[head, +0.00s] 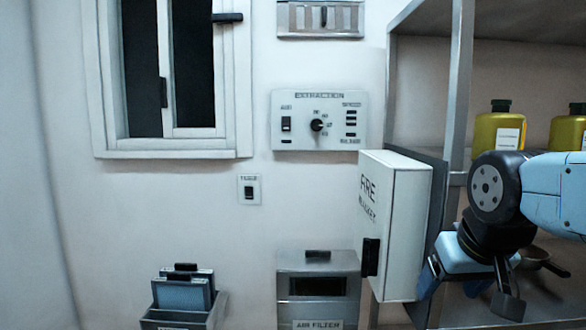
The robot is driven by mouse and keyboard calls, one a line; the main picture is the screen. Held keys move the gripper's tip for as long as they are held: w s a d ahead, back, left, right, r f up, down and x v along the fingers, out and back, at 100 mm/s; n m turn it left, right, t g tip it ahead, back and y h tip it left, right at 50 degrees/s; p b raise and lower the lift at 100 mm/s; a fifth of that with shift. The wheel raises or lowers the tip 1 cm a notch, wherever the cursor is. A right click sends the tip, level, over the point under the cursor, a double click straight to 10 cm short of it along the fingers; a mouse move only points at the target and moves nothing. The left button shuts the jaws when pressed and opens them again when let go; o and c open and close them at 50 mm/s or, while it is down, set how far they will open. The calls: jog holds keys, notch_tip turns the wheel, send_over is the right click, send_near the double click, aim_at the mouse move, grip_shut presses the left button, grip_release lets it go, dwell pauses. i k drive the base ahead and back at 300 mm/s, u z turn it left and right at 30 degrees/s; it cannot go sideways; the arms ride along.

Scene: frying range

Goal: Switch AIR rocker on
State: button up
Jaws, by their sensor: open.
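The AIR rocker (286,124) is a small black switch at the left of the white EXTRACTION panel (300,140) on the wall. Its label above is small and blurred, and I cannot tell which way the rocker is tipped. My gripper (466,296) is open at the lower right, pointing down in front of the shelf. It is well to the right of and below the panel, apart from the rocker. Nothing shows between its fingers.
A black knob (317,125) sits beside the rocker on the panel. A separate wall switch (249,190) is below. The white FIRE BLANKET box (395,225) juts out between panel and gripper. Oil bottles (497,130) stand on the right shelf. Wall before the panel is clear.

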aim_at(286, 121)
jog(key=k, duration=1.35)
jog(key=u, duration=0.4)
jog(key=i, duration=1.9)
